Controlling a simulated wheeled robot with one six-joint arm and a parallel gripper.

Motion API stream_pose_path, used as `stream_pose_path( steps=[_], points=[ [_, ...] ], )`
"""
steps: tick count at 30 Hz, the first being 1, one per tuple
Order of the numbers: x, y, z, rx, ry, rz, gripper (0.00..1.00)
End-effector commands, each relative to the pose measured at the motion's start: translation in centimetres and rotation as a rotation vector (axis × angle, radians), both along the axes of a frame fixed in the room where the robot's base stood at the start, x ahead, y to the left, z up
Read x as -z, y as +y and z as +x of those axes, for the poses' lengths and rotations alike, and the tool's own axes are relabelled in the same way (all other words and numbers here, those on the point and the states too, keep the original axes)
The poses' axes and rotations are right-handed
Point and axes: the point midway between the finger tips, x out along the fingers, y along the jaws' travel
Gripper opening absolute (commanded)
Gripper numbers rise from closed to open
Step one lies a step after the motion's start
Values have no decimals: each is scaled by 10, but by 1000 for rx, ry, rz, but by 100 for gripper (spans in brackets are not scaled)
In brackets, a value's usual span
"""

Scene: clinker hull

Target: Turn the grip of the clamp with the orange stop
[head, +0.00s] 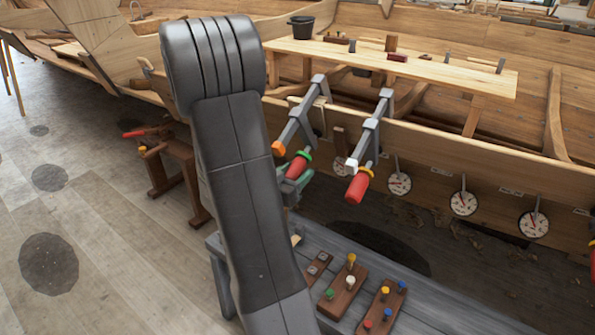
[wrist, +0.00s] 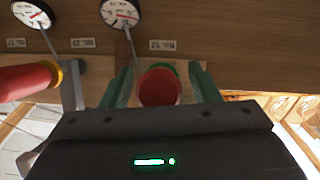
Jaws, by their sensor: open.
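The clamp with the orange stop (head: 278,148) is on the hull's edge in the head view, just right of my arm. Its red grip (head: 298,166) has a green collar and hangs low on the clamp. In the wrist view the red grip (wrist: 160,88) is seen end-on, its green collar behind it. My gripper (wrist: 163,80) is open, one green finger on each side of the grip, with a small gap on both sides. In the head view my arm hides most of the gripper; greenish finger parts show beside the grip.
A second clamp with a white stop (head: 351,165), yellow collar and red grip (head: 358,188) is close on the right; its grip (wrist: 25,80) is left in the wrist view. Several dials (head: 463,203) hang along the hull. A grey bench (head: 430,310) with pegged blocks stands below.

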Motion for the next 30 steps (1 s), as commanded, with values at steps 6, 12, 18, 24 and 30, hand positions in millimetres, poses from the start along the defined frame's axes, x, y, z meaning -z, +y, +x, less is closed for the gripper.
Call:
stream_pose_path(
  steps=[6,12,18,24,30],
  points=[
    [0,-7,10,0,1,0,56],
    [0,-7,10,0,1,-1,56],
    [0,-7,10,0,0,0,28],
    [0,-7,10,-1,0,1,11],
    [2,-7,10,-15,-16,26,11]
  ],
)
